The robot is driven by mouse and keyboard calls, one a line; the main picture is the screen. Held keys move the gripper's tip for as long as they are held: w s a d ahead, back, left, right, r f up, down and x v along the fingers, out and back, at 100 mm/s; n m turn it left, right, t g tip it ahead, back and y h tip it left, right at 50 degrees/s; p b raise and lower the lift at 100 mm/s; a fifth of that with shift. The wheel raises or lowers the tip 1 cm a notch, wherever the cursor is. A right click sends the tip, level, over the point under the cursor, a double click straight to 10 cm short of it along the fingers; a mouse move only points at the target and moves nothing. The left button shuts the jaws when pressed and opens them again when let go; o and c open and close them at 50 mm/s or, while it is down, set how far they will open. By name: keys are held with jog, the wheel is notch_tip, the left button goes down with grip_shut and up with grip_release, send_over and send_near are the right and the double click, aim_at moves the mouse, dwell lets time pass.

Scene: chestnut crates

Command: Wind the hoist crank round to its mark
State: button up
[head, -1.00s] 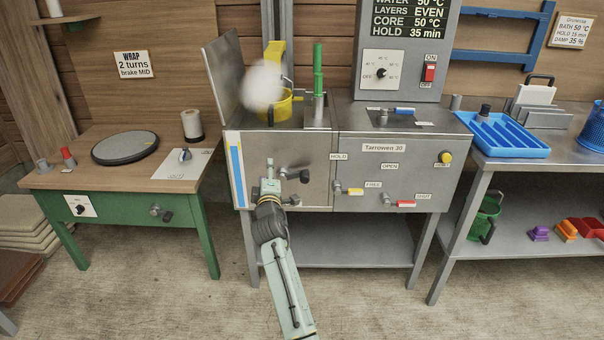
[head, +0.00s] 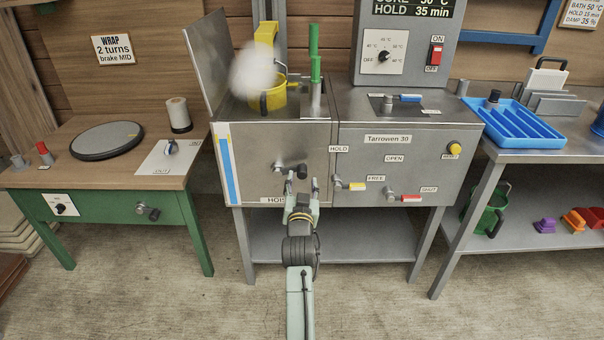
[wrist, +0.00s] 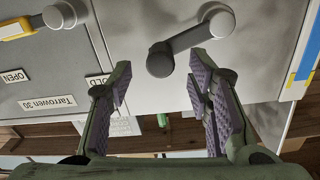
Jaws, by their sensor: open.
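The hoist crank (head: 289,169) is on the front of the steel tank, with its dark knob to the right of its hub in the head view. In the wrist view, which is upside down, the crank arm (wrist: 192,42) runs from a pale round hub to the dark knob. My gripper (head: 302,183) is open just in front of the knob. In the wrist view the knob lies between and slightly beyond the fingertips of my gripper (wrist: 160,78), and the jaws hold nothing. I cannot make out the crank's mark; a label below is partly hidden.
Right of the crank are a yellow-handled valve (head: 352,187) and a red-handled valve (head: 408,198). A yellow bucket (head: 268,98) hangs over the steaming tank. A green table (head: 110,215) stands left, and a steel bench (head: 500,190) right. The floor in front is clear.

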aim_at(302, 176)
jog(key=shift+w, duration=2.05)
jog(key=shift+c, duration=0.3)
grip_shut()
